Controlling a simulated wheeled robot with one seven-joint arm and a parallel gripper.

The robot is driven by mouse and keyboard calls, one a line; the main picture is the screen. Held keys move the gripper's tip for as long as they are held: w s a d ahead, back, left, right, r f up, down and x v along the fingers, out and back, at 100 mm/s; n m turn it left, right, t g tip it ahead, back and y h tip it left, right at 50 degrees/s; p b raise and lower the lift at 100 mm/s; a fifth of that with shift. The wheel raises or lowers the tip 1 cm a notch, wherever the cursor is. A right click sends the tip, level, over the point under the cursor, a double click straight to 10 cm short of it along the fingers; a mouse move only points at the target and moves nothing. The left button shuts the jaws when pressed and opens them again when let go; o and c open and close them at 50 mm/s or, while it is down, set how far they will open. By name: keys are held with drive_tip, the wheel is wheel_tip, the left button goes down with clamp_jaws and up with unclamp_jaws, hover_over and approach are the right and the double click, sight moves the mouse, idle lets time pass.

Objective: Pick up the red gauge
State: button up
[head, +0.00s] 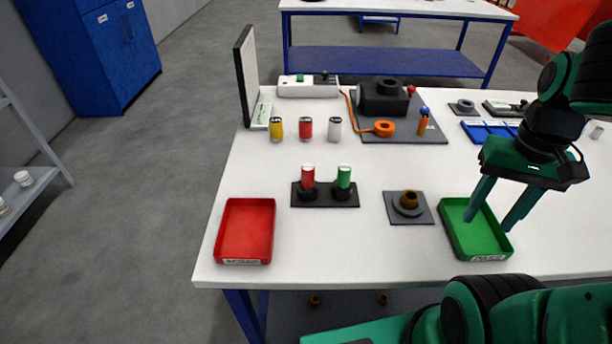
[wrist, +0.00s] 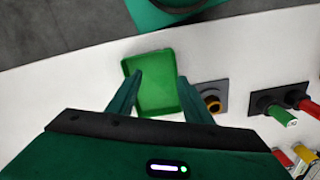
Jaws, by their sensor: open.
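The red gauge (head: 308,176), a red cylinder with a pale top, stands upright in the left socket of a black holder (head: 325,203). A matching green gauge (head: 344,178) stands in the right socket. The red gauge also shows at the right edge of the wrist view (wrist: 304,103), beside the green one (wrist: 283,115). My gripper (head: 488,222) is open and empty, fingers pointing down over the green tray (head: 447,232), well to the right of the red gauge. The wrist view shows the spread fingers (wrist: 160,76) with the green tray (wrist: 157,58) between and beyond them.
A red tray (head: 220,232) lies at the table's front left. A grey plate with a brown-centred ring (head: 424,215) lies between holder and green tray. Yellow (head: 276,129), red (head: 305,128) and white (head: 334,128) cylinders stand behind the holder. White tabletop (head: 370,165) surrounds the holder.

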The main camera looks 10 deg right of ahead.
drive_tip(key=w+a+r+n, duration=0.45)
drive_tip(key=w+n, duration=0.25)
drive_tip(key=w, duration=0.2)
drive_tip(key=n+y, duration=0.1)
drive_tip(key=n, duration=1.6)
approach(308, 167)
drive_tip(key=f, duration=0.3)
drive_tip(key=a+f, duration=0.1)
drive_tip(key=f, duration=0.1)
drive_tip(key=shift+w, duration=0.35)
drive_tip(key=f, duration=0.5)
drive_tip(key=shift+s, duration=0.4)
drive_tip(key=shift+f, duration=0.55)
clamp_jaws()
